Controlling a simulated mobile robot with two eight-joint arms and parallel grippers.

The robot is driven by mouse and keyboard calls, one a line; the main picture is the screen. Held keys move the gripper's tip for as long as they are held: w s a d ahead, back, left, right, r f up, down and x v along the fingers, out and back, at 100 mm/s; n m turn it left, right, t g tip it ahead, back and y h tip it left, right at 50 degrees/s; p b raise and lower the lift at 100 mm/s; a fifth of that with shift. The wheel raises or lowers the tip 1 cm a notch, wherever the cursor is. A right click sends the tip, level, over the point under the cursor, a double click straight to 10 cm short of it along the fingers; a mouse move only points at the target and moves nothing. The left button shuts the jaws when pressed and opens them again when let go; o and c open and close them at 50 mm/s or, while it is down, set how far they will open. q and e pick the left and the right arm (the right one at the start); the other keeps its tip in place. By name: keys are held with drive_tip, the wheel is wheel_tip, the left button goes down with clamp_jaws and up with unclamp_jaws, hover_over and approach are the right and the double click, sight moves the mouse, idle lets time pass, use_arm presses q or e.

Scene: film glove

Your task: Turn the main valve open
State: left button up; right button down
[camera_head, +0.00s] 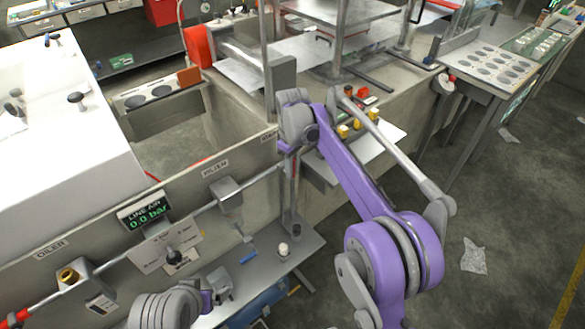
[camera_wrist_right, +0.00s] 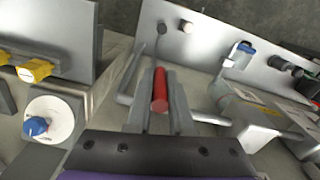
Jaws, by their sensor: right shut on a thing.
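A red handle (camera_wrist_right: 160,92), which looks like the main valve's lever, lies between the fingers of my right gripper (camera_wrist_right: 159,78) in the right wrist view. The right gripper is shut on it. In the head view my right gripper (camera_head: 291,190) points down at the right end of the air pipe (camera_head: 205,208), and the handle is hidden there. The line air display (camera_head: 145,213) reads 0.0 bar. My left gripper (camera_head: 219,287) is at the bottom, over the low shelf; its fingers are too unclear to tell open from shut.
A filter block (camera_head: 227,190) and a panel with a dark knob (camera_head: 173,256) sit along the pipe. The shelf (camera_head: 270,244) below holds a blue tool (camera_head: 248,257) and a small white-topped item (camera_head: 283,250). A tray of round recesses (camera_head: 488,65) stands at right. Floor at right is mostly clear.

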idle(0.7)
drive_tip(key=shift+s+a+f+t+h+b, duration=0.1)
drive_tip(key=shift+s+a+t+h+b, duration=0.2)
drive_tip(key=shift+t+h, duration=0.5)
drive_tip(key=shift+s+a+f+t+h+b, duration=0.2)
drive_tip(key=shift+t+h+b, duration=0.3)
drive_tip(key=shift+h, duration=0.55)
drive_tip(key=shift+s+a+f+t+h+b, duration=0.15)
drive_tip(key=shift+a+t+h+b, duration=0.2)
drive_tip(key=shift+t+h, duration=0.5)
drive_tip(key=shift+r, duration=0.1)
drive_tip(key=c, duration=0.8)
unclamp_jaws()
drive_tip(key=v, duration=1)
drive_tip(key=shift+s+a+r, duration=0.1)
drive_tip(key=shift+a+r, duration=0.2)
drive_tip(key=shift+a, duration=0.05)
